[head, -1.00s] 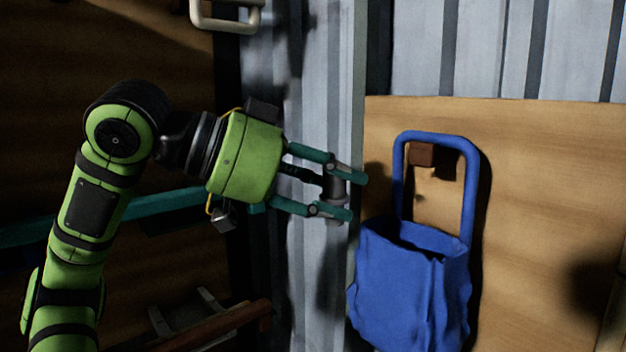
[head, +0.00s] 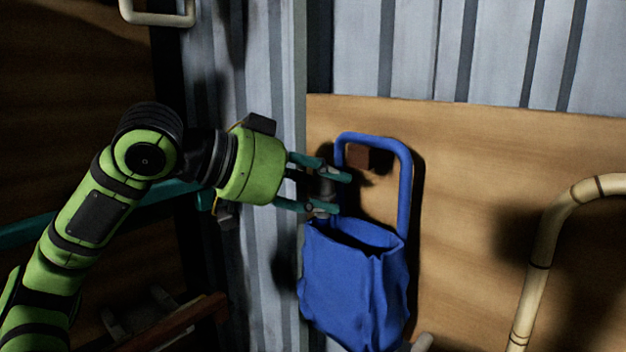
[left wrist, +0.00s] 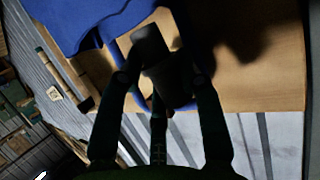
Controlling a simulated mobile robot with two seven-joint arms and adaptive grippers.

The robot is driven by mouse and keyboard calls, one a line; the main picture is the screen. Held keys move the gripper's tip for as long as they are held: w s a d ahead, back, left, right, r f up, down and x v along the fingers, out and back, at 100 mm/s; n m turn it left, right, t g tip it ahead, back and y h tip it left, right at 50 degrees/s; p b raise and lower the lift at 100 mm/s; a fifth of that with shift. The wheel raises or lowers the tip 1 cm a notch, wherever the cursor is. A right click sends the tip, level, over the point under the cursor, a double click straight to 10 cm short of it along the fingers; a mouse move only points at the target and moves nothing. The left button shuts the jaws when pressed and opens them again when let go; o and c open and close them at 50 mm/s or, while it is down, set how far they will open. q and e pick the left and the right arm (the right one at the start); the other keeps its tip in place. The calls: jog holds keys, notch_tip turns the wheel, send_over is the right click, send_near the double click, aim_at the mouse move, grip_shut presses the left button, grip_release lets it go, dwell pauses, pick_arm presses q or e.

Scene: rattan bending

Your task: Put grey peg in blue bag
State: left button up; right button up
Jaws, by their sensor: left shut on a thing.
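The blue bag (head: 352,285) hangs by its tall blue handle from a brown wooden peg (head: 362,156) on the plywood panel. Its mouth is open at the top. My left gripper (head: 328,193) is shut on the dark grey peg (head: 325,188), at the left side of the handle and just above the left part of the bag's mouth. The grey peg also shows between the fingers in the left wrist view (left wrist: 165,68), with the blue bag (left wrist: 85,22) at the upper left. Whether the peg or fingers touch the handle is unclear. My right gripper is not in view.
A bent rattan pole (head: 541,255) stands at the right. Corrugated metal (head: 255,120) lies behind my left arm, and a pale handle-like loop (head: 157,18) is at the top left. The plywood panel (head: 465,170) is bare between bag and rattan.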

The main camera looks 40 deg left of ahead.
pick_arm(q)
jog(key=shift+w, duration=0.1)
jog(key=o, duration=1)
jog(key=shift+a+r, duration=0.15)
jog(key=shift+a, duration=0.05)
jog(key=v, duration=0.4)
jog(key=shift+s+d, duration=0.15)
jog(key=shift+s, duration=0.2)
jog(key=shift+s+a+r, duration=0.15)
jog(key=shift+s+a, duration=0.2)
jog(key=shift+s, duration=0.05)
jog(key=v, duration=0.6)
